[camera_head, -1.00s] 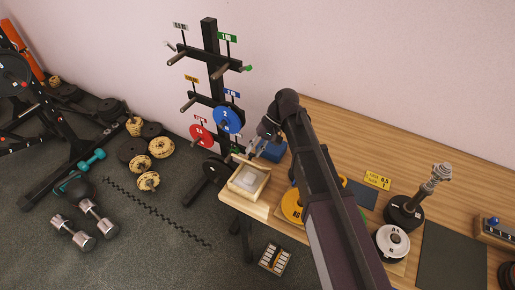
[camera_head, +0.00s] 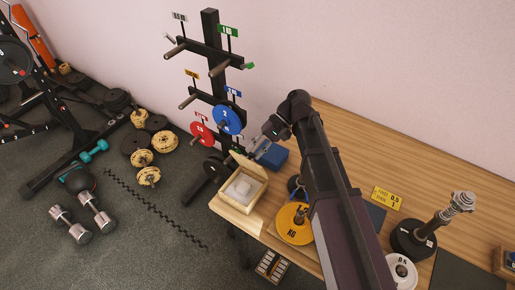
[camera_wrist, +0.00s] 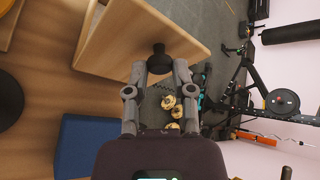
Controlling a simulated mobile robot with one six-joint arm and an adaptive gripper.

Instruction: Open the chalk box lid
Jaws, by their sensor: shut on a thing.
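The chalk box (camera_head: 225,208) is a pale wooden box at the left end of the bench in the head view. White chalk (camera_head: 241,188) shows inside. Its wooden lid (camera_head: 249,164) stands raised along the far side, and the box mouth is uncovered. In the wrist view the lid (camera_wrist: 120,35) is a wooden panel with a dark round knob (camera_wrist: 159,54). My gripper (camera_wrist: 158,70) is shut on this knob, one finger on each side. In the head view my gripper (camera_head: 256,148) is just behind the lid, partly hidden by it.
A blue block (camera_head: 273,155) sits close beside my gripper. Yellow (camera_head: 294,224) and black (camera_head: 412,238) plates lie on the wooden bench. A rack (camera_head: 213,60) with blue and red plates stands behind the box. Dumbbells and plates cover the floor at left.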

